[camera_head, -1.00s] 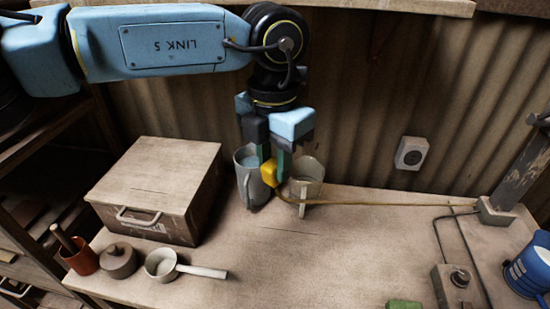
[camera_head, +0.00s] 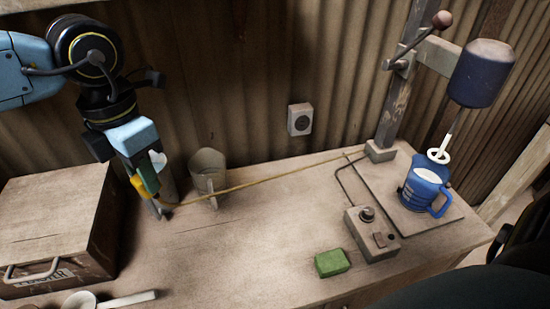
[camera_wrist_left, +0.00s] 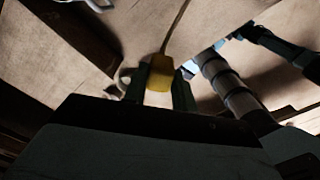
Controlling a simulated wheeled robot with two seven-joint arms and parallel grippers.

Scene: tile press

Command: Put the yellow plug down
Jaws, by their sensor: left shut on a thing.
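My left gripper (camera_head: 150,196) is shut on the yellow plug (camera_head: 137,184), at the left of the head view, low over the bench by the wooden box. In the left wrist view the plug (camera_wrist_left: 160,76) sits between the two dark green fingers. Its thin tan cord runs right across the bench to the foot of the press (camera_head: 381,152). I cannot tell whether the plug touches the bench. A grey mug (camera_head: 168,176) stands behind the gripper, partly hidden by it. My right gripper is not in view.
The wall socket (camera_head: 300,119) is on the corrugated wall. The wooden box (camera_head: 55,225) stands close left of the gripper. A green block (camera_head: 332,263), a control box (camera_head: 372,235) and a blue jug (camera_head: 425,188) are at the right. The bench middle is clear except for the cord.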

